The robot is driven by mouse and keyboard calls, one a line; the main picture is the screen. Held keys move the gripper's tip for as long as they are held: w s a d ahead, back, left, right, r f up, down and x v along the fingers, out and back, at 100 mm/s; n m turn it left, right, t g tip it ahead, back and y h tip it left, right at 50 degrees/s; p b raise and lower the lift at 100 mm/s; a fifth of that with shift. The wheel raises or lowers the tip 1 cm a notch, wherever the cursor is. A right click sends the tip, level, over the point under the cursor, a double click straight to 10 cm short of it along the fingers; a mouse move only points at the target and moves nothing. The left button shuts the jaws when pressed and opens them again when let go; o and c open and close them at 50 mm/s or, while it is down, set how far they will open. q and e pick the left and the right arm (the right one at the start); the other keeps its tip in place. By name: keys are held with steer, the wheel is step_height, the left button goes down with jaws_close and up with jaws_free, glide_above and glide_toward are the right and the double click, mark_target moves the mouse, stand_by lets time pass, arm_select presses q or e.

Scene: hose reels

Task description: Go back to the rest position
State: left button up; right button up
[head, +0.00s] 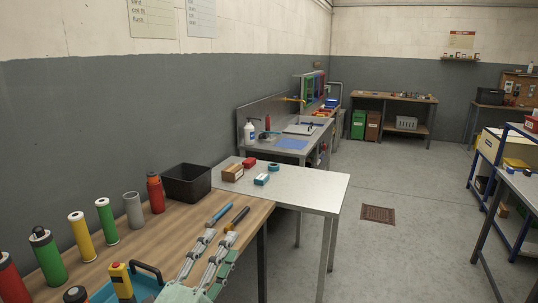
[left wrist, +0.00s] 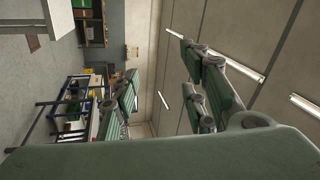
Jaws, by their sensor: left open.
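My left gripper (head: 221,238) is in the head view at the bottom middle, over the right part of the wooden bench (head: 182,220). Its two pale green and grey fingers stand apart, with nothing between them. The fingers also show spread and empty in the left wrist view (left wrist: 160,65), with the room turned on its side behind them. A blue-handled tool (head: 220,213) and a dark tool with a yellow end (head: 237,218) lie on the bench just beyond the fingertips. Whether the fingers touch them cannot be told. My right gripper is in neither view.
Green (head: 107,222), yellow (head: 80,232), grey (head: 133,210) and red (head: 155,193) cylinders stand along the bench's back. A black bin (head: 187,183) is behind. A blue tray (head: 105,292) is left of the gripper. A grey table (head: 320,188) adjoins; open floor (head: 385,255) lies right.

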arm_select(q)
steer(key=s+a+f+n+g+y, duration=0.45)
steer(key=f+n, duration=0.25)
steer(key=f, duration=0.4)
steer(key=s+a+f+n+g+y, duration=0.3)
steer(key=s+a+f+n+y, duration=0.25)
steer(key=f, duration=0.45)
steer(key=s+a+f+n+g+h, duration=0.1)
steer(key=s+f+n+g, duration=0.25)
steer(key=s+f, duration=0.4)
steer(key=s+f+n+g+h, duration=0.15)
steer(key=s+f+g, duration=0.3)
steer(key=s, duration=0.65)
step_height(320, 180, down, 24)
steer(key=s+g, duration=0.1)
steer(key=g, duration=0.1)
steer(key=s+a+f+g, duration=0.1)
steer(key=s+a+f, duration=0.2)
steer(key=s+f, duration=1.4)
steer(key=shift+s+f, duration=0.25)
steer(key=shift+s, duration=0.1)
